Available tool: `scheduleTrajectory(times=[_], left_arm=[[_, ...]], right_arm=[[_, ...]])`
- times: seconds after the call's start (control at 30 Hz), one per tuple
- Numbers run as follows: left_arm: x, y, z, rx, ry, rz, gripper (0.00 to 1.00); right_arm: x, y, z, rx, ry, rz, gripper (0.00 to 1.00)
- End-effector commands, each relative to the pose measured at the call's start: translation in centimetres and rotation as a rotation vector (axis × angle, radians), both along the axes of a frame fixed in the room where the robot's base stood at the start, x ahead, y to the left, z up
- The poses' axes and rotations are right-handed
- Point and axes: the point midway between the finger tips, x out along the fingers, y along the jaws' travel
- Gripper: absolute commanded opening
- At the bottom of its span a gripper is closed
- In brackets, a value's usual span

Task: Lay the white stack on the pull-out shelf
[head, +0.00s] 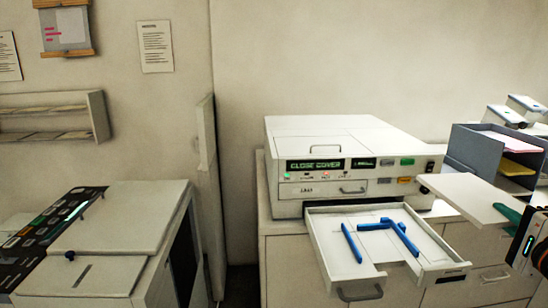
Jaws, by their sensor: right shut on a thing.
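The white stack (466,194) is a flat white slab in the air at the right, in front of the grey letter tray. My right gripper (509,214) comes in from the right edge and is shut on the stack's right end; a green finger shows there. The pull-out shelf (322,238) is out at the front of the white machine, with blue guides (351,243) on it and no stack on it. The stack is above and to the right of the shelf, apart from its blue guides. My left gripper is not in view.
The white machine (330,134) stands on a cabinet (284,262); its display reads "CLOSE COVER". A grey letter tray (476,147) with pink and yellow paper stands at the right. Another machine (119,210) is at the left. The space above the shelf is free.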

Motion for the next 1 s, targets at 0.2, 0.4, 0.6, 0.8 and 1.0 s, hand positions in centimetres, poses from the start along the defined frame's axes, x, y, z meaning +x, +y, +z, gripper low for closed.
scheduleTrajectory(times=[0.2, 0.4, 0.6, 0.8, 1.0], left_arm=[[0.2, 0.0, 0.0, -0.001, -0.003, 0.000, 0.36], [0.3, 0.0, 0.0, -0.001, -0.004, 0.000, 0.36], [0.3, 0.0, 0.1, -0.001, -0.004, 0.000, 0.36], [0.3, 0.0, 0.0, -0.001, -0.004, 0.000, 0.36], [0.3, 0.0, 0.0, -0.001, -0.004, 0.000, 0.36]], right_arm=[[-0.3, 2.6, -3.7, -0.002, 0.001, 0.094, 0.00], [-1.3, 5.9, -8.5, -0.002, 0.006, 0.217, 0.00], [-4.0, 10.5, -14.7, -0.006, 0.013, 0.394, 0.00], [-7.8, 14.9, -19.8, -0.004, 0.009, 0.558, 0.00], [-12.3, 18.7, -23.4, 0.003, -0.001, 0.689, 0.00]])
